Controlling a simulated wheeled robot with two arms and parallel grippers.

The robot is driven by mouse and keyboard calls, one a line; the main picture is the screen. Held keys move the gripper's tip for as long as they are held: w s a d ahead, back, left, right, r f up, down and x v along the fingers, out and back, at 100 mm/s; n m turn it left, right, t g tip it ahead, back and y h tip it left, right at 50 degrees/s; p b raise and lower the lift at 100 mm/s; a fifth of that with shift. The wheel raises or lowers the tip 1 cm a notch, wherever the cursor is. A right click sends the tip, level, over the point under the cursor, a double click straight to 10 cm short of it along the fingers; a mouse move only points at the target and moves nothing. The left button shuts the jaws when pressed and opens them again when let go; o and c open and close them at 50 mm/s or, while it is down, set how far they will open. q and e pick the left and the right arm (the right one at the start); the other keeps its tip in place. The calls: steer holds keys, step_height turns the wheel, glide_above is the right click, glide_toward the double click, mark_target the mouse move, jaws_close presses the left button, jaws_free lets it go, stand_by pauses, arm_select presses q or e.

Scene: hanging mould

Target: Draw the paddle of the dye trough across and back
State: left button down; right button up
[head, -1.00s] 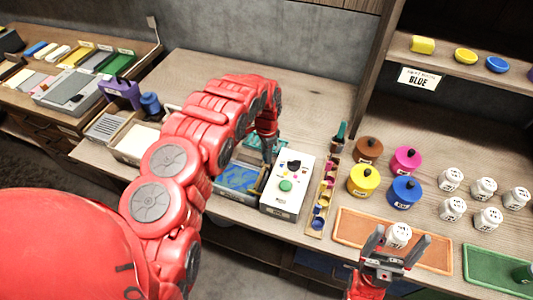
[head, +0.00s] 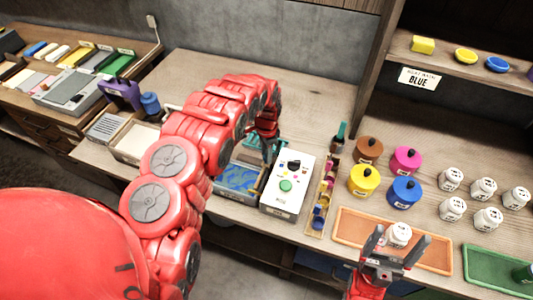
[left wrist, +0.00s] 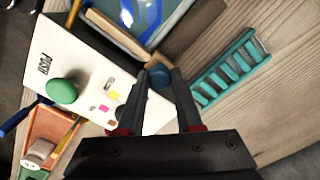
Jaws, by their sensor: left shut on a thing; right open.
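The dye trough (head: 238,180) is a shallow tray with a marbled blue surface, left of the white control box. It also shows at the top of the left wrist view (left wrist: 146,14). The paddle (left wrist: 118,32) is a wooden bar lying across the trough at the box side, partly hidden by my arm in the head view. My left gripper (head: 267,160) is shut at the paddle, on its round blue knob (left wrist: 159,77), which shows between the fingertips in the wrist view. My right gripper (head: 397,240) is open and empty, in front of the orange tray.
The white control box (head: 288,187) with a green button and dark dial stands close beside the trough. A teal rack (left wrist: 230,68) lies near my left fingers. Dye pots, white jars and an orange tray (head: 350,222) fill the right side.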

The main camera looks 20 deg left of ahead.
arm_select(q)
steer(key=shift+a, duration=0.1)
stand_by(0.4)
steer(key=a+b, duration=0.3)
steer(key=a, duration=0.6)
steer(key=shift+w+a, duration=0.1)
steer(key=shift+w, duration=0.1)
steer(key=shift+r, duration=0.1)
steer(key=c, duration=1)
jaws_free()
steer(key=o, duration=0.4)
steer(key=shift+a, duration=0.15)
